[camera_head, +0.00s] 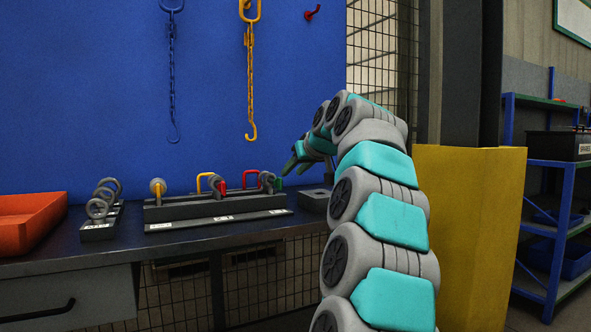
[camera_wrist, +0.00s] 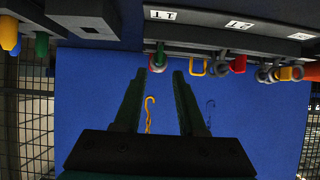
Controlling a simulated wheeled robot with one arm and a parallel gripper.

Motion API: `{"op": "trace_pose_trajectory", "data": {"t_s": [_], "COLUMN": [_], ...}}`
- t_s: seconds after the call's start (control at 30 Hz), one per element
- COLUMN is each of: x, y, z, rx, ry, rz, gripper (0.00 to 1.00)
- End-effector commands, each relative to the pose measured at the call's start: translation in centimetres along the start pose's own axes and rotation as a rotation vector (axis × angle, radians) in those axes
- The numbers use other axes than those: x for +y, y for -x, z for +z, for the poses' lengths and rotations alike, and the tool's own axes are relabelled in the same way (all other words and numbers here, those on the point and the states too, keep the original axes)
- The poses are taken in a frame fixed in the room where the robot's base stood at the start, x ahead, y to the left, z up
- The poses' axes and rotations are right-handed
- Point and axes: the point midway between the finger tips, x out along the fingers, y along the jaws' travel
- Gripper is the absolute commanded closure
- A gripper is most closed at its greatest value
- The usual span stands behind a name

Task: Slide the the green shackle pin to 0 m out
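The green shackle pin (camera_wrist: 160,53) shows in the wrist view at the end of the grey fixture rail, beside a grey shackle ring (camera_wrist: 157,67). In the head view a small green part (camera_head: 279,184) shows at the rail's right end, next to a grey shackle (camera_head: 267,180). My gripper (camera_wrist: 158,74) is open, its two dark green fingers apart, with the pin just beyond the gap between the tips. I see nothing held. In the head view my gripper (camera_head: 291,164) is just above and right of the rail's right end. How far the pin sticks out is unclear.
The dark fixture rail (camera_head: 220,207) on the bench also carries yellow and red shackle parts. A grey block (camera_head: 315,201) stands right of it, a ring stand (camera_head: 100,222) and orange tray (camera_head: 28,220) left. Chains with hooks (camera_head: 250,90) hang on the blue board behind.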

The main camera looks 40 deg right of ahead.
Motion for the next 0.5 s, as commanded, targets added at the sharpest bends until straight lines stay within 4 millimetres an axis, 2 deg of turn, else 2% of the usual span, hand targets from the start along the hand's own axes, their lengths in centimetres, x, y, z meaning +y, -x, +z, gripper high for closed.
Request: {"op": "trace_pose_trajectory", "data": {"t_s": [0.5], "x": [-0.1], "y": [-5.5], "z": [0.0], "rx": [-0.002], "ry": [-0.001], "rz": [-0.002], "gripper": [0.6]}}
